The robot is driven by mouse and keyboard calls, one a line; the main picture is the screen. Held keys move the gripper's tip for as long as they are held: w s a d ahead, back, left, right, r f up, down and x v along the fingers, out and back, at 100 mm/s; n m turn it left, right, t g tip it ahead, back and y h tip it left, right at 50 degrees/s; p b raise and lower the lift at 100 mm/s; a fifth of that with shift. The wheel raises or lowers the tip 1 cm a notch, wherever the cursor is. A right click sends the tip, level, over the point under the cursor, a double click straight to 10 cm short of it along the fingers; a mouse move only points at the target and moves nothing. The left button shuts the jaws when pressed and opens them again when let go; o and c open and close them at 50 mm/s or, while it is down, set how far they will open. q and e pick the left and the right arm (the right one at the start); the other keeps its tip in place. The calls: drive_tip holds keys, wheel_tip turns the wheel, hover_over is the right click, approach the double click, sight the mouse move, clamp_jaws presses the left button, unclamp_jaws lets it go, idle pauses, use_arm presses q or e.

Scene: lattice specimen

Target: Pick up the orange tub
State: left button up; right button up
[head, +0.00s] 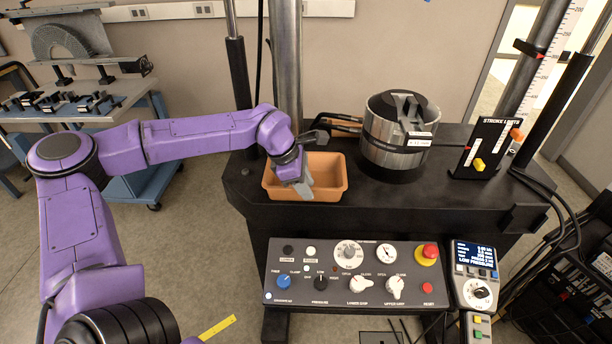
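The orange tub (334,186) is an open, rectangular container standing upright on the dark machine table, left of the metal cylinder. My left gripper (312,166) is at the tub, reaching in from the left on the purple arm. Its two fingers look spread apart: a light grey one points down over the inside of the tub, and a dark one shows near the back rim. I cannot tell whether either finger touches the tub. The gripper hides part of the tub's left side and interior. My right gripper is out of view.
A metal cylinder (381,140) stands on the black table (385,207) right of the tub. A column (286,60) rises behind the tub. A control panel (357,272) is in front. A stroke limits box (484,150) stands at the right.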

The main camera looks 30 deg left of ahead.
use_arm(q)
drive_tip(key=shift+w+d+f, duration=0.1)
drive_tip(key=shift+d+f, duration=0.1)
drive_tip(key=shift+f, duration=0.3)
clamp_jaws()
drive_tip(key=shift+r, duration=0.15)
